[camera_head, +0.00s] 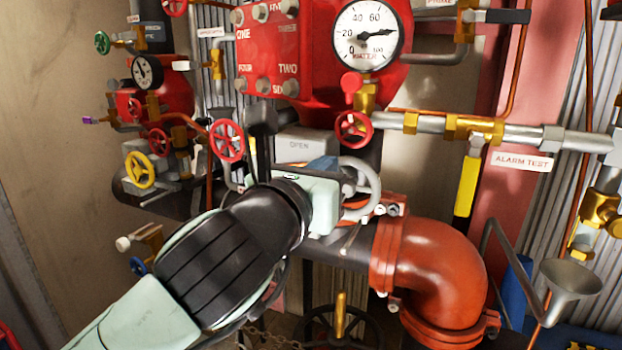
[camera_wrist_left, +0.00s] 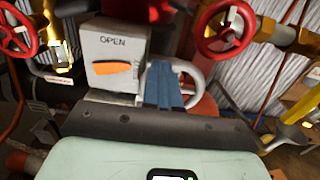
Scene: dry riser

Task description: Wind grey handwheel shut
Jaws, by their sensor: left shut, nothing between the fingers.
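The grey handwheel (camera_head: 375,184) stands on the side of a grey box marked OPEN (camera_head: 300,143), above the red pipe elbow. In the left wrist view the handwheel (camera_wrist_left: 198,76) shows partly behind my fingers, and the box (camera_wrist_left: 112,50) has an orange pointer (camera_wrist_left: 110,68). My left gripper (camera_head: 330,166) is shut and empty, with its blue-padded fingertips close to the handwheel's near side. In the left wrist view the left gripper (camera_wrist_left: 165,78) overlaps the rim's left part. I cannot tell whether they touch. My right gripper is out of view.
Red handwheels stand close by, one left (camera_head: 227,140) and one above (camera_head: 353,128). A pressure gauge (camera_head: 367,35) sits higher up. The red elbow (camera_head: 435,265) and a funnel (camera_head: 571,278) are at the right. Pipes crowd the wall.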

